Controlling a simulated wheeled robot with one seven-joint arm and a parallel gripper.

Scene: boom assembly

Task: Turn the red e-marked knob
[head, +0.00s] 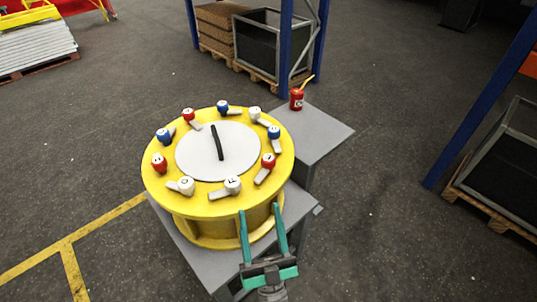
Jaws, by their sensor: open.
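A round yellow drum (205,203) carries a ring of red, white and blue knobs around a white disc (195,158) with a black bar. Three knobs are red: one at the right (268,160), one at the left (159,162), and one at the back left (188,114). Their markings are too small to read, so I cannot tell which bears the e. My gripper (260,209) has two teal fingers, spread apart and empty.
White knobs (232,184) and blue knobs (274,132) sit close beside the red ones. The drum stands on a grey block (188,240). A red cup (296,99) with a straw stands on another grey block (325,132) behind right. Blue rack posts (484,98) stand beyond.

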